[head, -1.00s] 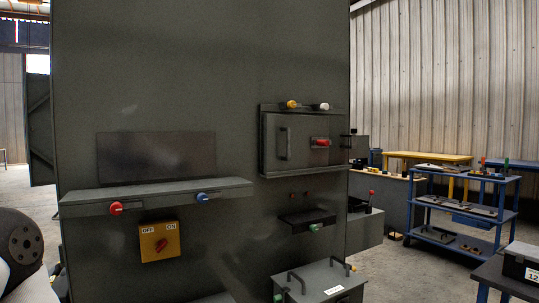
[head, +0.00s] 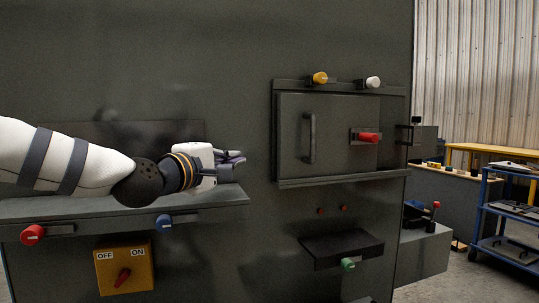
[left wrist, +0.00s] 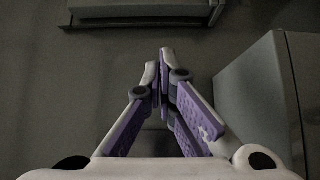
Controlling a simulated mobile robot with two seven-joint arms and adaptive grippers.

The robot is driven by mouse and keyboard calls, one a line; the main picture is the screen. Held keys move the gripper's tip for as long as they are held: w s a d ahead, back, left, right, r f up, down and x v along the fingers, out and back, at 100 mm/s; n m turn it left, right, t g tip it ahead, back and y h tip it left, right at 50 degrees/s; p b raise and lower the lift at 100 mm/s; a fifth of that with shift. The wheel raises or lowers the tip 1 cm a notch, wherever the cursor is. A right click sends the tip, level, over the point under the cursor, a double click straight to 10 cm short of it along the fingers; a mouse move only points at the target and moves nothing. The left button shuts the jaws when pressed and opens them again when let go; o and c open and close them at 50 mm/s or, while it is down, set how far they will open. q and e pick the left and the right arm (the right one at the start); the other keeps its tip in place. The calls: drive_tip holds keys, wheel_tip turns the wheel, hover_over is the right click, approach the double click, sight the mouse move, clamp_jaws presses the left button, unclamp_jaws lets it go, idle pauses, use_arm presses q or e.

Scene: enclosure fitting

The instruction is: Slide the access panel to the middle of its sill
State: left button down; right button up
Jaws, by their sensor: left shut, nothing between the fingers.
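The grey access panel (head: 335,130) has a vertical bar handle (head: 310,138) on its left part and a red knob (head: 368,137) on its right. It stands upright on a narrow sill (head: 345,180), under a top rail that carries a yellow knob (head: 320,78) and a white knob (head: 373,83). My left gripper (head: 241,158) is left of the panel, apart from it, above the right end of a long shelf. Its fingers are shut and empty; the closed tips also show in the left wrist view (left wrist: 164,58). My right gripper is not in view.
The long shelf (head: 100,208) has a red knob (head: 33,235) and a blue knob (head: 163,224) on its front. Below it is a yellow OFF/ON switch box (head: 140,265). A dark small ledge (head: 340,248) sticks out below the panel. Bare wall lies between gripper and panel.

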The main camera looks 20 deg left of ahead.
use_arm(q)
drive_tip(key=w, duration=0.2)
drive_tip(key=w+d+f+b, duration=0.1)
drive_tip(key=w, duration=0.5)
drive_tip(key=shift+d+f+b, duration=0.15)
drive_tip(key=shift+d+b, duration=0.15)
drive_tip(key=shift+b, duration=0.05)
drive_tip(key=shift+w+d+r, duration=0.25)
drive_tip(key=shift+w+d, duration=0.05)
drive_tip(key=shift+d, duration=0.3)
drive_tip(key=shift+w+d+r, duration=0.2)
drive_tip(key=shift+w+d, duration=0.05)
drive_tip(key=shift+d, duration=0.35)
drive_tip(key=shift+w+d, duration=0.3)
drive_tip(key=shift+d, duration=0.1)
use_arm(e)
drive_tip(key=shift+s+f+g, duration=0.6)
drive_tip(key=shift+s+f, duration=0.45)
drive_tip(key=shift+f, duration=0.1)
